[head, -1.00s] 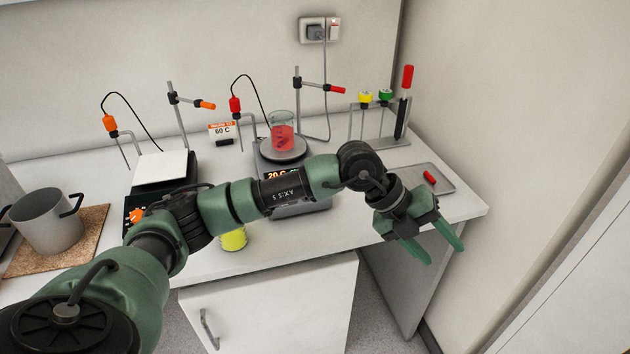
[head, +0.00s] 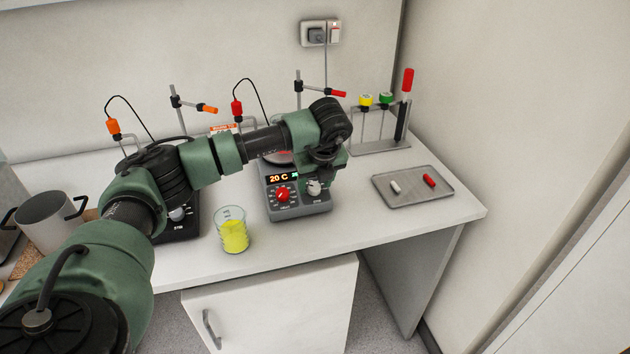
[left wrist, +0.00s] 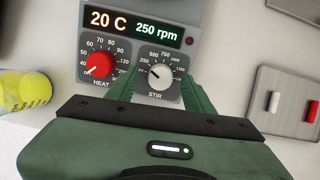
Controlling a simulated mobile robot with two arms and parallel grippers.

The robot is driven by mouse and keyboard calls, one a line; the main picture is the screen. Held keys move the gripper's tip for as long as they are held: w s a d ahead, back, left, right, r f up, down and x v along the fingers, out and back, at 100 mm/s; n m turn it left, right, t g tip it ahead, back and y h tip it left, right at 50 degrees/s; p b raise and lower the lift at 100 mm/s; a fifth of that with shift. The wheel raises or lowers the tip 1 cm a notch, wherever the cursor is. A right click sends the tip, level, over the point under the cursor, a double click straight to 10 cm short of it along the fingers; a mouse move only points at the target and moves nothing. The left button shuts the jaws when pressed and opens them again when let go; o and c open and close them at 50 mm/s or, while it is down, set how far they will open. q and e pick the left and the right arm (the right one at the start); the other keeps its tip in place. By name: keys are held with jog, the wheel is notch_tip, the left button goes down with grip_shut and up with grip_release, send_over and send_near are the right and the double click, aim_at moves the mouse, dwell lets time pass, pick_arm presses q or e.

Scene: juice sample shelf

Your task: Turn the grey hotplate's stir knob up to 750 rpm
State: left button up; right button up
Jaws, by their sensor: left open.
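The grey hotplate (head: 300,208) stands on the bench, its front panel facing me. Its display (left wrist: 137,22) reads 20 C and 250 rpm in the left wrist view. The pale grey stir knob (left wrist: 161,75) is right of the red heat knob (left wrist: 99,65); it also shows in the head view (head: 314,188). My left gripper (left wrist: 160,82) is open, pointing at the panel, with one finger on each side of the stir knob. Whether the fingers touch the knob I cannot tell. My arm hides most of the hotplate's top. My right gripper is not in view.
A beaker of yellow liquid (head: 233,232) stands left of the hotplate. A tray (head: 412,197) with a white and a red stir bar lies to the right. A dark hotplate (head: 178,222) is partly behind my arm. A rack (head: 380,148) stands behind the tray.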

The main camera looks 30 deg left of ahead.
pick_arm(q)
jog(key=shift+w+f, duration=0.1)
jog(key=shift+f, duration=0.35)
grip_shut()
